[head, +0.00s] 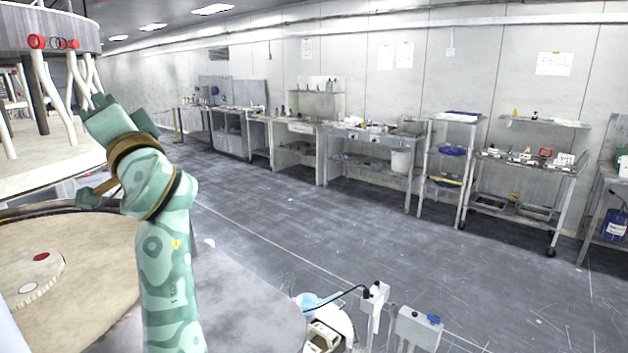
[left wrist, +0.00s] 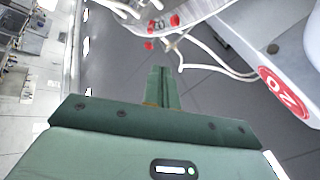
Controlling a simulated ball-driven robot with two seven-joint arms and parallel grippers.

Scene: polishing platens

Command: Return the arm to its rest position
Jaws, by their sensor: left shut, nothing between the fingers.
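My left arm, green with dark brown bands, rises from the bottom left of the head view. My left gripper (head: 98,101) is at its upper end, in front of the white hoses of the machine at the upper left. In the left wrist view the gripper's fingers (left wrist: 161,72) are together, with nothing between them. The red-ended fittings and white hoses (left wrist: 172,38) show beyond the fingertips; I cannot tell the exact gap. My right gripper is in neither view.
A large round platen (head: 75,260) lies at the lower left, beside my arm. The round machine head (head: 45,30) hangs above it. Grey control boxes (head: 418,328) stand at the bottom. Workbenches (head: 365,133) and a cart (head: 525,163) line the far wall. The floor between is open.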

